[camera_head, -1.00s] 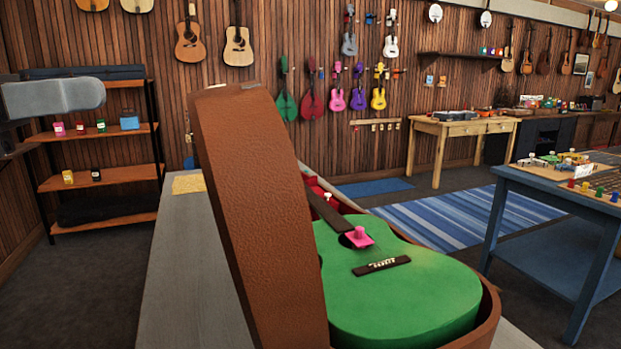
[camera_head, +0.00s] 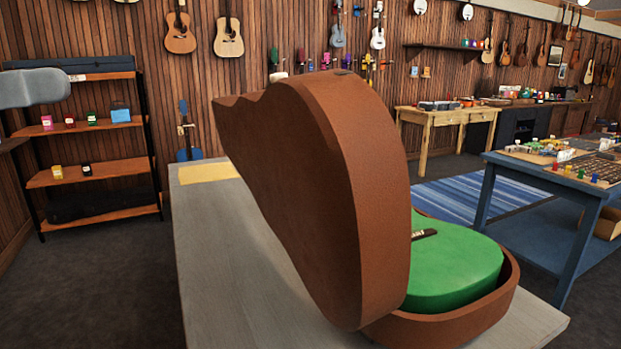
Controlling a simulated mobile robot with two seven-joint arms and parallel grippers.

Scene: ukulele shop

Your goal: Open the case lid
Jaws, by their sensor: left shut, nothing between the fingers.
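The brown case stands on a grey table (camera_head: 205,245), its lower shell (camera_head: 450,325) at the table's right end. Its lid (camera_head: 330,200) stands raised, with its brown outer face turned to the left and towards me. A green ukulele (camera_head: 455,265) lies in the shell; the lid hides most of it, and only part of the body and the bridge show. My right gripper is out of view.
A shelf unit (camera_head: 100,183) with small jars stands at the back left. A yellow cloth (camera_head: 208,172) lies at the grey table's far end. A blue table (camera_head: 535,165) with small parts stands at right. The grey table is bare left of the case.

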